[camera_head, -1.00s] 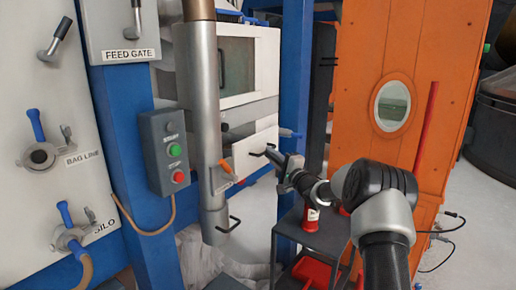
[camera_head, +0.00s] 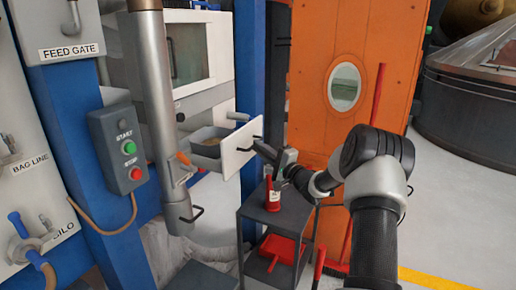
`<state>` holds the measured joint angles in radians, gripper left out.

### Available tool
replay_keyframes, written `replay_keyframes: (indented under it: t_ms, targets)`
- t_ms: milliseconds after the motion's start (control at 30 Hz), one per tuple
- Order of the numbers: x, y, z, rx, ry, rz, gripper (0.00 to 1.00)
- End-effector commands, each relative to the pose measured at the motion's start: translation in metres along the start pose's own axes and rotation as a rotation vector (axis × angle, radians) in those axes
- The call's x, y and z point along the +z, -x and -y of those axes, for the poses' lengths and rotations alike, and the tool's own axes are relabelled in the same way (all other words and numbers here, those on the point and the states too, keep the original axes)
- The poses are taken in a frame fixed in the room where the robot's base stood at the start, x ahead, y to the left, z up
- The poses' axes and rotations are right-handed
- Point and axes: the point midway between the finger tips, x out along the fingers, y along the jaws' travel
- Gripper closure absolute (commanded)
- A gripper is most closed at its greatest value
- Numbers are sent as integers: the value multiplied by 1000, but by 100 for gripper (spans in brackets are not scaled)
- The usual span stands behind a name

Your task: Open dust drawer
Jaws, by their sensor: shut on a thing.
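The dust drawer has a flat white front (camera_head: 240,150) with a dark bar handle and a grey tray body (camera_head: 208,141) behind it. The drawer stands partly out of the white machine housing, and some tan material shows inside the tray. My gripper (camera_head: 262,142) is at the right side of the drawer front, shut on the drawer's handle. My arm reaches in from the lower right. The fingertips are small here and partly hidden by the wrist.
A vertical grey pipe (camera_head: 157,110) with a lower handle stands left of the drawer. The START/STOP box (camera_head: 122,150) is further left. An orange panel (camera_head: 335,60) stands behind. Open floor lies at right.

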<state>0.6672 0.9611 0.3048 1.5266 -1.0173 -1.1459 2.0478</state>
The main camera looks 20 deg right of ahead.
Motion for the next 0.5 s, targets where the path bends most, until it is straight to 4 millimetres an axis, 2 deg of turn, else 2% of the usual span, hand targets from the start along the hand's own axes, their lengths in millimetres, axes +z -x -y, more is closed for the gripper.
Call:
replay_keyframes:
  t_ms: [133,167,267,500]
  targets:
    - [0,0,0,0,0,0,100]
    - [0,0,0,0,0,0,88]
    - [0,0,0,0,0,0,72]
    - [0,0,0,0,0,0,72]
